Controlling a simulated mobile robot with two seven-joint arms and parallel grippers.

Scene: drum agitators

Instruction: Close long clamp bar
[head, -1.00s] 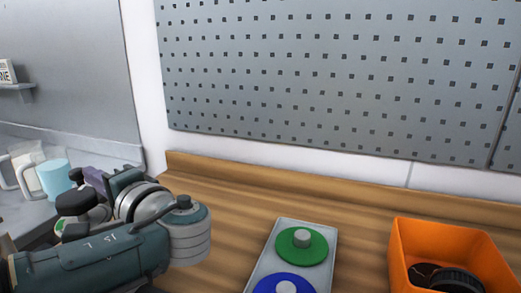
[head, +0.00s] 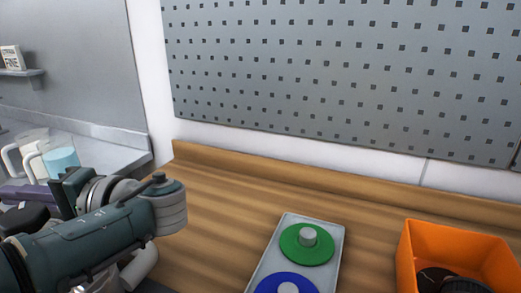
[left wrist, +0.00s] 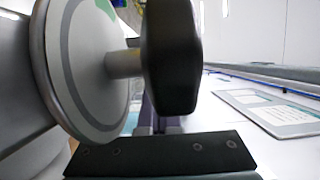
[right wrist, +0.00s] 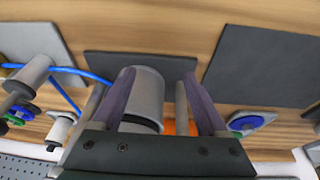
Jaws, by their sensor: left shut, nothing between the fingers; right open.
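My left gripper (head: 20,194) is at the left edge of the head view, its purple fingers shut and empty. In the left wrist view, a black knob (left wrist: 172,57) on a short stem stands out from a pale round disc (left wrist: 85,65) with a grey ring. The knob hides much of the left fingers, so I cannot tell whether they touch it. I cannot clearly make out a long clamp bar in any view. In the right wrist view, my right gripper (right wrist: 160,74) is open. A grey cylinder (right wrist: 145,90) shows between its purple fingers; no grip on it shows.
On the wooden bench, a grey plate with a green disc (head: 306,244) and a blue disc (head: 285,283) lies beside an orange bin (head: 452,250). Mugs (head: 58,160) stand on the grey counter at the left. A pegboard (head: 340,70) covers the wall behind.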

